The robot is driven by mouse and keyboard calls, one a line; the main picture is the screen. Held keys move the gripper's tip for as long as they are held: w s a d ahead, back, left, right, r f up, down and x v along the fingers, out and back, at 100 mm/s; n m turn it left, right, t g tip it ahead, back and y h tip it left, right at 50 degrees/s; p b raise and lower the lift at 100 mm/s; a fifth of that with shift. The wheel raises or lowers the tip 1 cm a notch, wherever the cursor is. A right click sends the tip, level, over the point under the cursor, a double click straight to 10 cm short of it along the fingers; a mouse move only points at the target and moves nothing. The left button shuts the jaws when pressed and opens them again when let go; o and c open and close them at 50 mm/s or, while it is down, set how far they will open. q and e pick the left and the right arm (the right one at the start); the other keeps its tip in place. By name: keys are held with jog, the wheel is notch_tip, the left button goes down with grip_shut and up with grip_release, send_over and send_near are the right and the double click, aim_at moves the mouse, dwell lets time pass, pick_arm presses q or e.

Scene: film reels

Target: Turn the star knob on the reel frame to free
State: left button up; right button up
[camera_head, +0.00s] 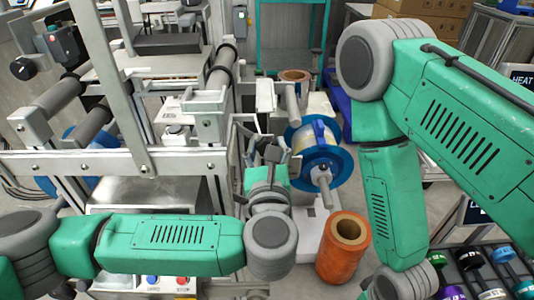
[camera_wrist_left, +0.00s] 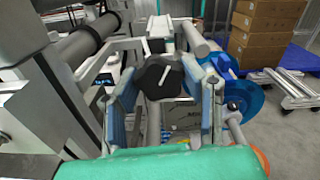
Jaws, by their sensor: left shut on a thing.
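The star knob (camera_wrist_left: 160,77) is black and lobed, with a white pointer line slanting across its face, in the middle of the left wrist view. My left gripper (camera_head: 270,158) is beside the reel frame (camera_head: 262,97) in the head view. In the wrist view its two fingers (camera_wrist_left: 161,82) stand on either side of the knob and are shut on it. In the head view the gripper mostly hides the knob. The blue-flanged reel (camera_head: 315,155) sits just right of the gripper. My right gripper is out of view.
An orange roll (camera_head: 345,246) stands on the floor at right of my left wrist. A metal machine with rollers (camera_head: 62,97) fills the left side. Several coloured rolls (camera_head: 470,260) lie in a rack at lower right. Cardboard boxes (camera_wrist_left: 265,38) stand at the back.

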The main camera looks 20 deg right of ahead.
pick_arm(q)
jog(key=shift+s+f+n+b, duration=0.1)
jog(key=shift+f+n+b, duration=0.1)
jog(key=shift+n+b, duration=0.4)
jog(key=shift+s+f+n+b, duration=0.1)
jog(key=shift+f+n+b, duration=0.1)
jog(key=shift+n, duration=0.7)
jog(key=o, duration=1.2)
jog(key=shift+c, duration=0.2)
jog(key=shift+w+r, duration=0.1)
jog(key=shift+r, duration=0.1)
jog(key=v, duration=1.2)
